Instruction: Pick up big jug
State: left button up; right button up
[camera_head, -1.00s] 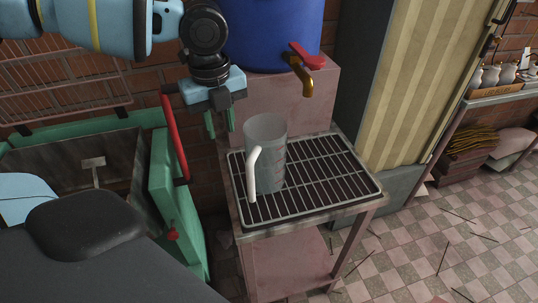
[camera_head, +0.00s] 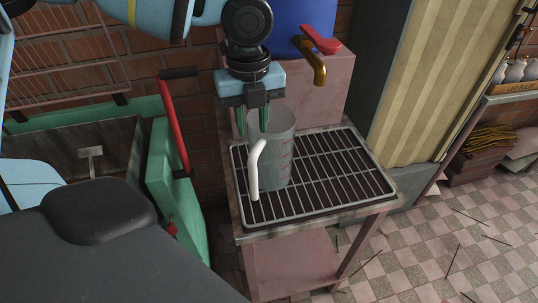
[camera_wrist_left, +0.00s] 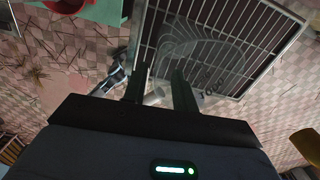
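The big jug (camera_head: 279,150) is a clear grey measuring jug with red marks and a white handle (camera_head: 254,168). It stands upright on the wire rack (camera_head: 338,187), with its handle towards the left front. My left gripper (camera_head: 253,122) is open, fingers pointing down, at the jug's upper left near the rim. In the left wrist view, the two dark fingers (camera_wrist_left: 161,86) are apart, and the pale handle (camera_wrist_left: 153,98) shows between them. The jug's clear body (camera_wrist_left: 205,58) shows over the rack. I cannot tell whether a finger touches the jug. My right gripper is not in view.
A blue barrel (camera_head: 292,18) with a brass tap (camera_head: 316,66) and red lever stands on a pink block behind the jug. A green-framed bin (camera_head: 160,165) with a red handle stands left of the rack. The rack's right side is clear.

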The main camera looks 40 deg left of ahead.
aim_at(252, 142)
pick_arm(q)
jog(key=f, duration=0.5)
jog(key=shift+s, duration=0.2)
grip_shut()
